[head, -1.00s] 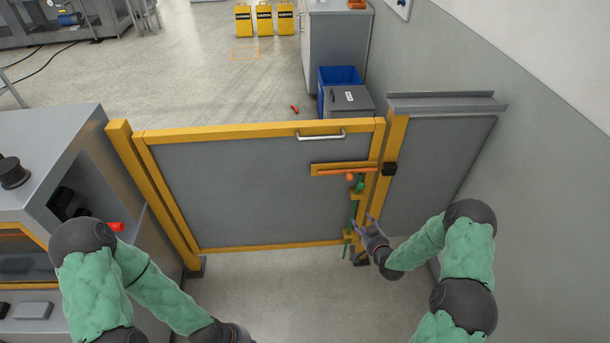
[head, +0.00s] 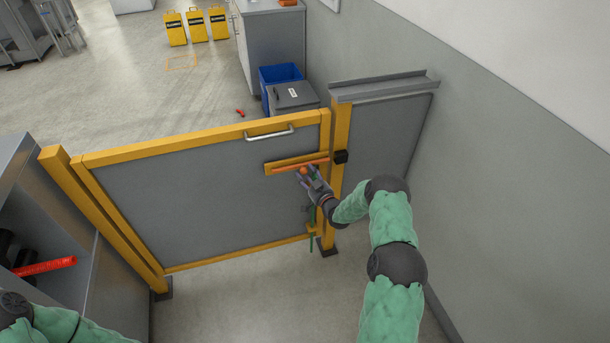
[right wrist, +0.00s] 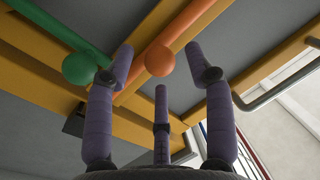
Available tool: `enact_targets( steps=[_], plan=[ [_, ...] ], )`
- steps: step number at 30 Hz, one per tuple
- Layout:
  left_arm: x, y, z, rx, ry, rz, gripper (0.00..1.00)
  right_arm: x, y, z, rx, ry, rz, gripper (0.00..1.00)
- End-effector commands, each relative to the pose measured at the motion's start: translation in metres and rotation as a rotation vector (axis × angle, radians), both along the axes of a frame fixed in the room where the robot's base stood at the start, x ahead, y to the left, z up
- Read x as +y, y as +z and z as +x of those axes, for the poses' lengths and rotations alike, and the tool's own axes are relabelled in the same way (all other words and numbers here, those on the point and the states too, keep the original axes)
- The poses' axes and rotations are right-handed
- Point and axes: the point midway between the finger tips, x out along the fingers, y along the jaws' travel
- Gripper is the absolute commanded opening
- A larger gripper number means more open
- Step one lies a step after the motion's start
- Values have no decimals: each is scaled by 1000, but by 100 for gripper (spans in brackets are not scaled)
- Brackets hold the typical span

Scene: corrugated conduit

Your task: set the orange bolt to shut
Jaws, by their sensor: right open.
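The orange bolt (head: 287,167) lies level on a yellow plate near the top right of the gate. Its right end shows at the gate's right edge, a little short of the black block (head: 341,156) on the post. Its round orange knob (right wrist: 159,60) shows in the right wrist view. My right gripper (head: 306,174) is open at the knob. In the right wrist view, its spread fingers (right wrist: 158,68) surround the knob's outline; I cannot tell whether they touch it. My left gripper is out of view; only part of my left arm shows.
A green bolt (right wrist: 50,40) with a green ball knob (right wrist: 79,68) is close beside my finger. The grey gate panel (head: 200,200) has a metal handle (head: 268,133) on its top rail. A grey wall (head: 490,160) stands at right.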

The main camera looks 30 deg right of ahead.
Motion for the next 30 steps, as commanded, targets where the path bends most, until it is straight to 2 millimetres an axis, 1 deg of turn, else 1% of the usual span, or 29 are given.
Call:
enact_targets(
  steps=[1,3,6,14,15,17,18,20,21,26,29,30],
  plan=[
    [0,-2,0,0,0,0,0,0,-1,6,-1,0,-1,54],
    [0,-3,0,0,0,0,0,0,0,11,-1,1,0,54],
    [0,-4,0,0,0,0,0,0,0,15,0,0,1,54],
    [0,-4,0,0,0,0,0,-1,1,16,0,-1,1,54],
    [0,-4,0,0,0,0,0,-1,1,16,0,-1,1,51],
    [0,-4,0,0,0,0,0,-1,1,16,0,-1,1,34],
    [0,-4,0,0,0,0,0,-1,1,16,0,-1,1,23],
    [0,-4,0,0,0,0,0,-1,1,16,0,-1,1,6],
    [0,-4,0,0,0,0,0,-1,1,16,0,-1,0,0],
    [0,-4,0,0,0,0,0,-2,1,16,-1,-1,0,0],
    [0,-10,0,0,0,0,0,-11,0,14,-3,-3,-2,0],
    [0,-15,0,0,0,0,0,-18,0,13,-5,-5,-2,0]
  ],
)
